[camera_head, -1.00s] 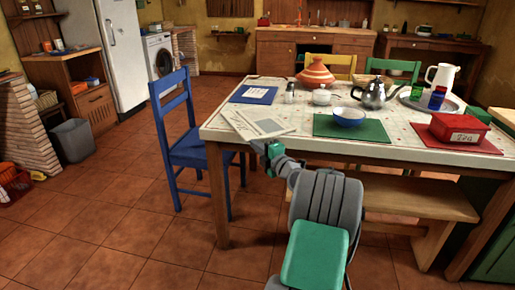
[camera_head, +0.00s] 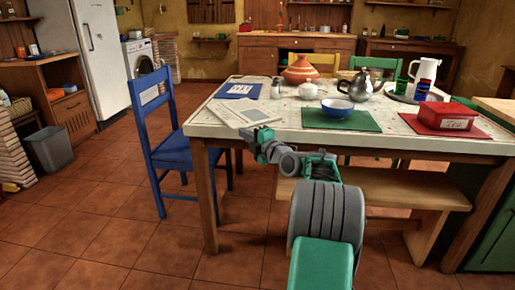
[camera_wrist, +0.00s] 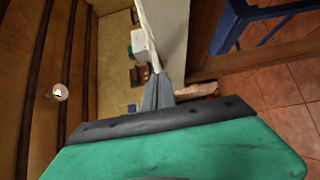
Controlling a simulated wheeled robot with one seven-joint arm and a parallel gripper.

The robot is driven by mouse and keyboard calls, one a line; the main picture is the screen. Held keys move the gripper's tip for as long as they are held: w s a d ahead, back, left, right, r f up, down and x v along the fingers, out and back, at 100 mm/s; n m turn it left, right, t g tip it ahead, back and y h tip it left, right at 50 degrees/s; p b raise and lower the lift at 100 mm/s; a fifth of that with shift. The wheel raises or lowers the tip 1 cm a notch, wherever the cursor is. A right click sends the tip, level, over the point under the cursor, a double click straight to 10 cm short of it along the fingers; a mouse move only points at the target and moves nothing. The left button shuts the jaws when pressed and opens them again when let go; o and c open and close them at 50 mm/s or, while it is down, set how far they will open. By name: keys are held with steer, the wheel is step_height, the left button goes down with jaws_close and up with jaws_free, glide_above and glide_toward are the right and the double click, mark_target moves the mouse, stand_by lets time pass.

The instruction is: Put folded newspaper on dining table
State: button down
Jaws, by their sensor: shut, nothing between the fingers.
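The folded newspaper (camera_head: 245,112) lies flat on the front left part of the dining table (camera_head: 388,142), close to the front edge. My gripper (camera_head: 258,140) is at that front edge, just in front of the newspaper in the head view. In the wrist view my gripper's fingers (camera_wrist: 157,93) are together with nothing between them, beside a pale edge of the table. Whether the fingertips touch the table or the newspaper cannot be told.
A blue chair (camera_head: 175,150) stands left of the table, and a wooden bench (camera_head: 400,190) in front. A blue bowl (camera_head: 337,108) on a green mat, a teapot (camera_head: 361,86), a tagine (camera_head: 302,70) and a red box (camera_head: 447,115) occupy the tabletop.

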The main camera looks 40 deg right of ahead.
steer(key=s+a+p, duration=0.1)
steer(key=s, duration=1)
steer(key=shift+s, duration=0.25)
